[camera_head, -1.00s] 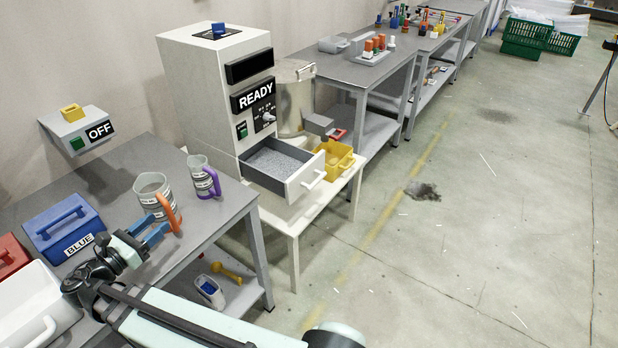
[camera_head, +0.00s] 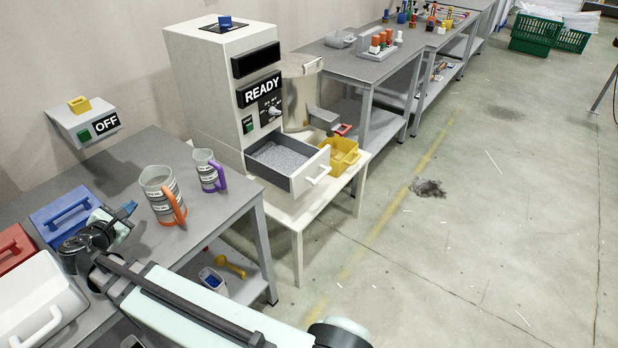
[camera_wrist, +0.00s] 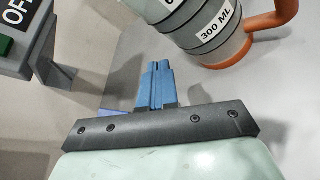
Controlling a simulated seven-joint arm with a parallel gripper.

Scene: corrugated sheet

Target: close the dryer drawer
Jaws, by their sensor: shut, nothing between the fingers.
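The white dryer (camera_head: 212,85) stands on a low white table and its panel reads READY. Its drawer (camera_head: 290,165) is pulled out toward the lower right, with a white handle (camera_head: 317,175) on its front and grey granules inside. My gripper (camera_head: 127,209) is above the grey workbench at the left, well away from the drawer. In the wrist view its blue fingers (camera_wrist: 158,84) are together, with nothing between them. The jug with the orange handle (camera_head: 162,193) is just right of the fingers, and its lower part shows in the wrist view (camera_wrist: 208,38).
A jug with a purple handle (camera_head: 208,170) stands behind the orange-handled one. A blue box (camera_head: 62,212), a red box (camera_head: 12,250) and a white bin (camera_head: 38,297) line the left. A yellow bin (camera_head: 343,155) sits right beside the drawer. The floor to the right is mostly clear.

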